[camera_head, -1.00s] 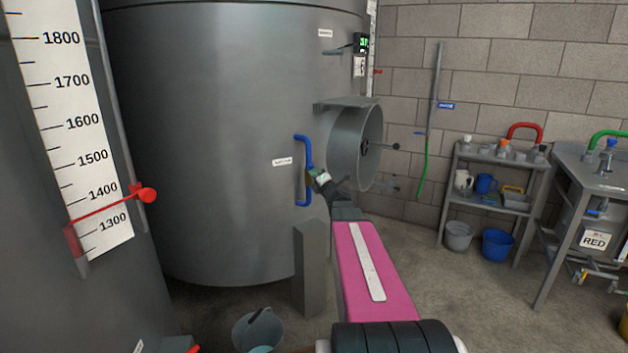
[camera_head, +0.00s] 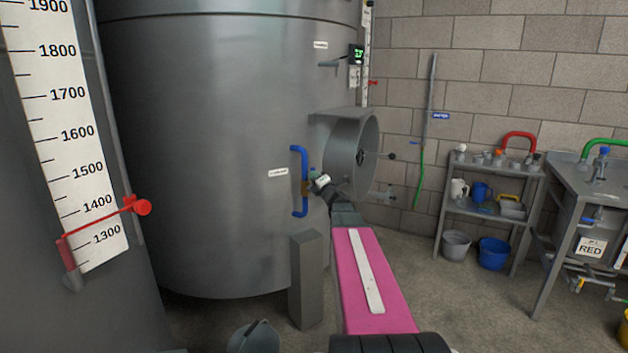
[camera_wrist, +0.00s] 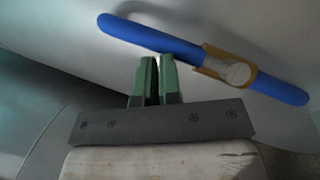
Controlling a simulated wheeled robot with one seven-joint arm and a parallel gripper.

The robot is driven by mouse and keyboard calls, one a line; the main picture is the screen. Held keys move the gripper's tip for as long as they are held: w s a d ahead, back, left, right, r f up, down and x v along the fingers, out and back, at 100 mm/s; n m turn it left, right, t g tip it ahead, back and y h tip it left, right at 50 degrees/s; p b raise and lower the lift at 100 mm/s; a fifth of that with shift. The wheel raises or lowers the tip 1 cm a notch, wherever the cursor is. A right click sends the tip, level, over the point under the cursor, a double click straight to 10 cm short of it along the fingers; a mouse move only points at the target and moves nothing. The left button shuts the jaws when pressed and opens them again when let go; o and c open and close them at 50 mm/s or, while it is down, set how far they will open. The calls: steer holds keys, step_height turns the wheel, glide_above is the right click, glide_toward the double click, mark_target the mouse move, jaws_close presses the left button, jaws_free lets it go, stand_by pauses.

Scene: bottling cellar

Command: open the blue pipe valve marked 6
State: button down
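A blue pipe (camera_head: 298,160) shaped like an upright handle is fixed to the side of the large grey tank. A brass-coloured valve body (camera_head: 304,188) sits around its middle; my gripper partly covers it in the head view. The wrist view shows the blue pipe (camera_wrist: 190,48) slanting across the top, with the brass body (camera_wrist: 210,63) and a pale round part (camera_wrist: 238,73) on it. No readable 6 shows. My gripper (camera_wrist: 156,70) has its two green fingers close together, with nothing visible between them. The fingertips are beside the valve body, below the pipe in that view; contact cannot be told.
The tank's round hatch (camera_head: 355,150) juts out just right of my gripper. A grey post (camera_head: 306,280) stands below the pipe. A bucket (camera_head: 254,338) is on the floor. A shelf (camera_head: 490,212) and a workbench (camera_head: 585,180) stand at the right.

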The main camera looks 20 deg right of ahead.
steer(key=shift+r, duration=0.1)
stand_by(0.5)
steer(key=s, duration=1.3)
steer(key=shift+a, duration=0.15)
